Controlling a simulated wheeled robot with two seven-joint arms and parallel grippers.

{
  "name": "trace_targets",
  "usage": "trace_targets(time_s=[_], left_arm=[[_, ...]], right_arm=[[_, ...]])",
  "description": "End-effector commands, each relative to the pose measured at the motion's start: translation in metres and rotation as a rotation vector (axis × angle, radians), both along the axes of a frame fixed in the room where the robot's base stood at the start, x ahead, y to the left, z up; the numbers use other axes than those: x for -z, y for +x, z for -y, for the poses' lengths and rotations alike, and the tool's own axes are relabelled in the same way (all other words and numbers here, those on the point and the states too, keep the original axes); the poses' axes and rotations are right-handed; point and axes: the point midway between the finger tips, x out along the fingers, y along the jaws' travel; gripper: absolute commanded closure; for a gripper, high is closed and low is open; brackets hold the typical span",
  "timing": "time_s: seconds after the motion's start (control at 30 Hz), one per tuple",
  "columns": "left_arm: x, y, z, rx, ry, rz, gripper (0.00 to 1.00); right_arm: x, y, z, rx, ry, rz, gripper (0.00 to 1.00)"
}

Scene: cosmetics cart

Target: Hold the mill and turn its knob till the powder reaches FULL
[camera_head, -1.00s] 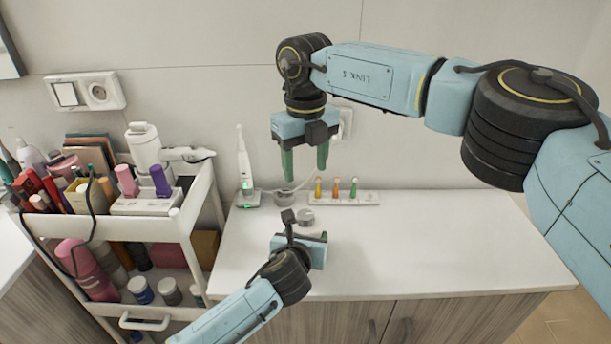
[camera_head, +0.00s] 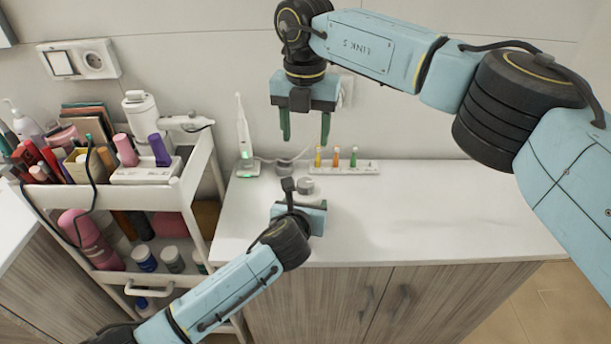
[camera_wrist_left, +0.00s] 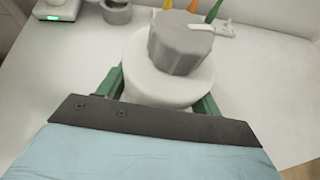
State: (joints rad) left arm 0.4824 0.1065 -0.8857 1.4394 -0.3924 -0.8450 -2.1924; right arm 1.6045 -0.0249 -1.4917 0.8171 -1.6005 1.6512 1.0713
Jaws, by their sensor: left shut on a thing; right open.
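The mill has a white round body (camera_wrist_left: 165,82) and a grey faceted knob (camera_wrist_left: 182,44) on top. In the left wrist view, the green fingers of my left gripper (camera_wrist_left: 160,94) are shut on the body, one on each side. In the head view the knob (camera_head: 306,186) shows just behind my left gripper (camera_head: 298,208), which hides most of the body. My right gripper (camera_head: 306,128) is open and empty, fingers pointing down, above the knob and apart from it. No powder level or FULL mark can be seen.
Behind the mill are a small grey cup (camera_head: 284,166), a white electric toothbrush (camera_head: 244,140) and a white rack with coloured vials (camera_head: 345,167). A loaded cosmetics cart (camera_head: 185,200) stands at the left. The white counter (camera_head: 450,220) is clear to the right.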

Motion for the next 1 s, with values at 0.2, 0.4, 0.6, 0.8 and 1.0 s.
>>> trace_targets(time_s=[0.2, 0.4, 0.6, 0.8, 1.0], left_arm=[[0.000, 0.000, 0.000, 0.000, -0.002, 0.001, 0.67], [0.000, 0.000, 0.000, 0.000, -0.002, 0.001, 0.67], [0.000, 0.000, 0.000, 0.000, -0.002, 0.001, 0.67], [0.000, 0.000, 0.000, 0.000, -0.002, 0.001, 0.67], [0.000, 0.000, 0.000, 0.000, -0.002, 0.001, 0.67]], right_arm=[[0.008, 0.000, 0.001, 0.085, 0.000, -0.002, 0.45], [0.040, -0.001, 0.001, 0.085, -0.001, -0.005, 0.45], [0.081, -0.001, 0.001, 0.085, 0.000, -0.004, 0.45], [0.109, 0.000, 0.000, 0.085, 0.000, -0.002, 0.45], [0.120, 0.000, 0.001, 0.083, 0.000, -0.001, 0.45]])
